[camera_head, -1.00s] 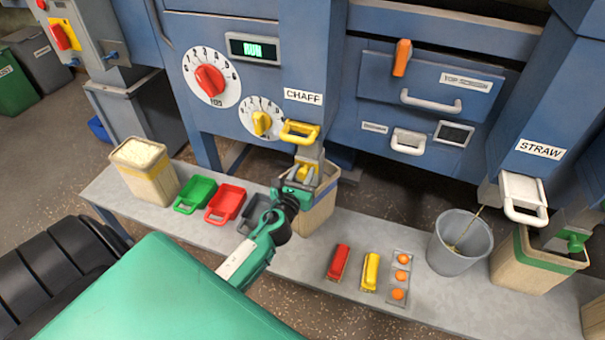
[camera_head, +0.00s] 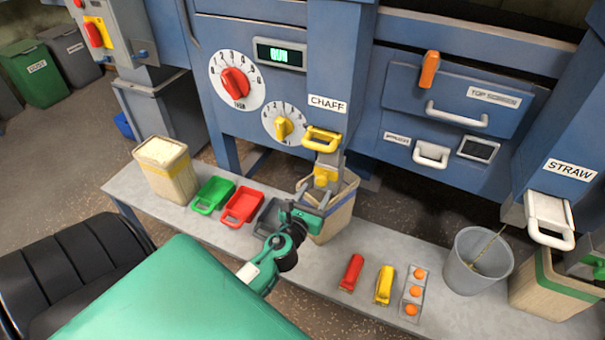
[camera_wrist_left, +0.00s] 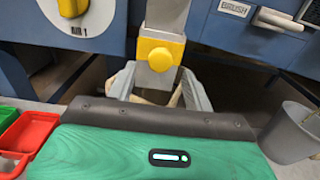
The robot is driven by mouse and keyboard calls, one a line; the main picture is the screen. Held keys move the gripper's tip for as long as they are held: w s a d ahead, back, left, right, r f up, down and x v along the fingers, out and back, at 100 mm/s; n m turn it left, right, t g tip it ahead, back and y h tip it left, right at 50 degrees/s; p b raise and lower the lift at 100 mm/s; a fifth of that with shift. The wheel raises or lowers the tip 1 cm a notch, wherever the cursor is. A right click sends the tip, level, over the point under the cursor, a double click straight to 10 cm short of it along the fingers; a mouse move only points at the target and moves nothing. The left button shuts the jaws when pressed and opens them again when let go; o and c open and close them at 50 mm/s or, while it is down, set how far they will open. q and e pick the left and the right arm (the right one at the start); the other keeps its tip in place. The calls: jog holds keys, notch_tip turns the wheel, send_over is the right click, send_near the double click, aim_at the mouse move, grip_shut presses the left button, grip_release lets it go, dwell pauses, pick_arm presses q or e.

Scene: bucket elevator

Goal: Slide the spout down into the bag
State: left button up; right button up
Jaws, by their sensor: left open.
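The chaff spout is a grey sleeve (camera_wrist_left: 167,14) with a yellow block (camera_head: 325,177) on it, hanging below the CHAFF chute. Its lower end is at the mouth of the tan bag (camera_head: 338,220) on the bench; how far inside it reaches, I cannot tell. My left gripper (camera_head: 308,200) is at the near side of the spout, just below the yellow block. In the left wrist view the yellow block (camera_wrist_left: 160,52) stands ahead, and the open grey fingers (camera_wrist_left: 157,78) spread to either side of the spout's lower part. Contact is unclear.
A yellow handle (camera_head: 322,139) sits above the spout. Green (camera_head: 213,195) and red (camera_head: 242,206) scoops lie left of the bag. A red clip (camera_head: 352,272), a yellow clip (camera_head: 384,284) and a grey bucket (camera_head: 476,262) stand to the right. A full bag (camera_head: 167,175) is at the left end.

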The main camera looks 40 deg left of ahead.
pick_arm(q)
jog(key=b+v, duration=0.1)
jog(key=v, duration=0.7)
jog(key=shift+s, duration=0.2)
pick_arm(e)
notch_tip(320, 180, up, 4)
jog(key=shift+f, duration=0.25)
jog(key=shift+f, duration=0.15)
